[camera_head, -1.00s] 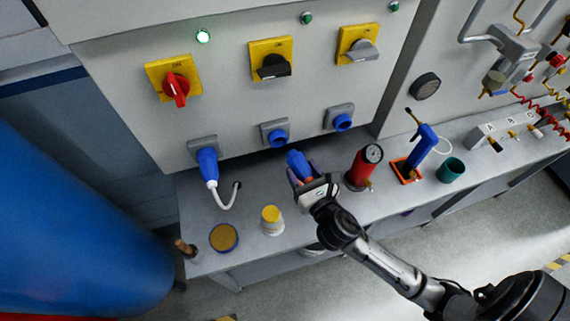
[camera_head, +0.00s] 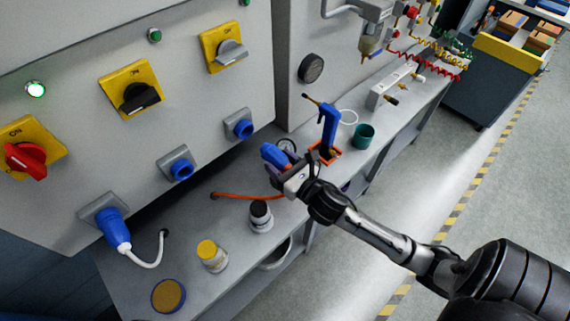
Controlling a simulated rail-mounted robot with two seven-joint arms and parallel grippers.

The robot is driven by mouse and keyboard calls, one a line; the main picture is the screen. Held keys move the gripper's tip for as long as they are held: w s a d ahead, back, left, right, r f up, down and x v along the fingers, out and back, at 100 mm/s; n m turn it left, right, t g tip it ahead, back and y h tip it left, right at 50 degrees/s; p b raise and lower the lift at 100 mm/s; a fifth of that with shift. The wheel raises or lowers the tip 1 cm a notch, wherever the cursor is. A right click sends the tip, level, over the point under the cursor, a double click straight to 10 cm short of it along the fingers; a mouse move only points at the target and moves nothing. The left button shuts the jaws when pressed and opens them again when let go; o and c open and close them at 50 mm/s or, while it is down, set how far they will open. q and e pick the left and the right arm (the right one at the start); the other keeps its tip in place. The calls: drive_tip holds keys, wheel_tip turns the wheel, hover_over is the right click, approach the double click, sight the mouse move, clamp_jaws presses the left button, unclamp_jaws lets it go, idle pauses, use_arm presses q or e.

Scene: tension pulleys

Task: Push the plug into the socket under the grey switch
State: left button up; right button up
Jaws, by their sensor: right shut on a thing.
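The grey switch (camera_head: 230,52) sits on a yellow plate at the upper right of the panel. Below it is a blue round socket (camera_head: 242,129) on a grey housing, with nothing in it. My right gripper (camera_head: 286,169) is shut on a blue plug (camera_head: 271,153), held above the bench, below and to the right of that socket and apart from it. The plug's front points up and left, toward the panel. An orange cable (camera_head: 240,196) runs left from near the gripper across the bench. My fingers hide part of the plug. My left gripper is out of view.
Another empty socket (camera_head: 181,171) is under the black switch (camera_head: 140,97). A white-cabled plug (camera_head: 117,235) sits under the red switch (camera_head: 25,160). Black-capped (camera_head: 260,213) and yellow-capped (camera_head: 211,254) jars stand on the bench.

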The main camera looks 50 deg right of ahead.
sight(264, 148)
drive_tip(key=shift+w+d+b, duration=0.15)
drive_tip(key=shift+w+b, duration=0.5)
drive_tip(key=shift+w, duration=1.75)
drive_tip(key=shift+w+r, duration=0.1)
drive_tip(key=shift+w, duration=0.15)
drive_tip(key=shift+w+p, duration=0.3)
drive_tip(key=shift+w, duration=0.2)
drive_tip(key=shift+w, duration=0.1)
drive_tip(key=shift+d+p, duration=0.1)
drive_tip(key=shift+p, duration=0.3)
drive_tip(key=shift+w, duration=0.15)
drive_tip(key=shift+p, duration=0.3)
